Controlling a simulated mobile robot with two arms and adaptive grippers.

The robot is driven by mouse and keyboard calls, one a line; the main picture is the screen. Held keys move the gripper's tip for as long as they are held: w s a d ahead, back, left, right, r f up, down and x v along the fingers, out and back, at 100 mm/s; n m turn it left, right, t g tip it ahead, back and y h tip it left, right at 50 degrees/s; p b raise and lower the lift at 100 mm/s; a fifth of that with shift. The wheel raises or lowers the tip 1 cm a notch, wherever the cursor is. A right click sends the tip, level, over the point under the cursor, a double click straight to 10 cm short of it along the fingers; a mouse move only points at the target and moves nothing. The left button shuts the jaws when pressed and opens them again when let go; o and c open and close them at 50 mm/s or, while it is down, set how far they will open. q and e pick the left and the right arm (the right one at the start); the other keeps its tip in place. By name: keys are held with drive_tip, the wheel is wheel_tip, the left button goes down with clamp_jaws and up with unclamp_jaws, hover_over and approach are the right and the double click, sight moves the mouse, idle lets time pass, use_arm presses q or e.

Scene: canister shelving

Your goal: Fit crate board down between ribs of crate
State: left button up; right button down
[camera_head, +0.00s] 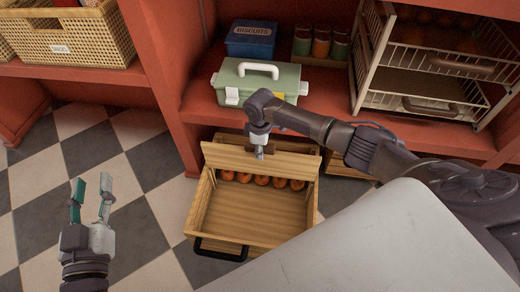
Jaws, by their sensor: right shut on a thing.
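The wooden crate (250,240) sits low in front of the red shelving, its black handle toward the bottom of the picture. The crate board (228,158), a pale wooden slat, stands across the crate toward its far end. My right gripper (260,154) is shut on the board's upper middle. A row of orange round fruit shows below the board's lower edge, so that edge is above the crate floor. I cannot tell whether the board's ends sit between the ribs. My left gripper (91,194) is open and empty, well left of the crate, over the floor.
A green box with a white handle (262,92), a blue biscuit tin (250,38) and several jars stand on the red shelf (200,105) behind. A wire rack (430,70) is at right, a wicker basket (65,38) at upper left. Checkered floor left of the crate is free.

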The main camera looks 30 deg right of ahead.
use_arm(q)
drive_tip(key=shift+s+a+f+g+y, duration=0.15)
drive_tip(key=shift+f+g, duration=0.2)
drive_tip(key=shift+f, duration=0.2)
drive_tip(key=shift+a+f+g+y, duration=0.15)
drive_tip(key=shift+f+g, duration=0.2)
drive_tip(key=shift+f, duration=0.2)
drive_tip(key=shift+f, duration=0.1)
drive_tip(key=shift+d+r+t, duration=0.25)
drive_tip(key=shift+r+t, duration=0.35)
drive_tip(key=shift+r, duration=0.35)
use_arm(e)
drive_tip(key=shift+f, duration=0.4)
use_arm(q)
drive_tip(key=shift+d+r+t+h, duration=0.15)
drive_tip(key=shift+r+t+h, duration=0.4)
drive_tip(key=shift+r, duration=0.45)
use_arm(e)
drive_tip(key=shift+f, duration=0.4)
use_arm(q)
drive_tip(key=shift+s+d+r+t+b, duration=0.1)
drive_tip(key=shift+r+t+b, duration=0.45)
drive_tip(key=shift+r+t, duration=0.55)
use_arm(e)
drive_tip(key=shift+f, duration=0.55)
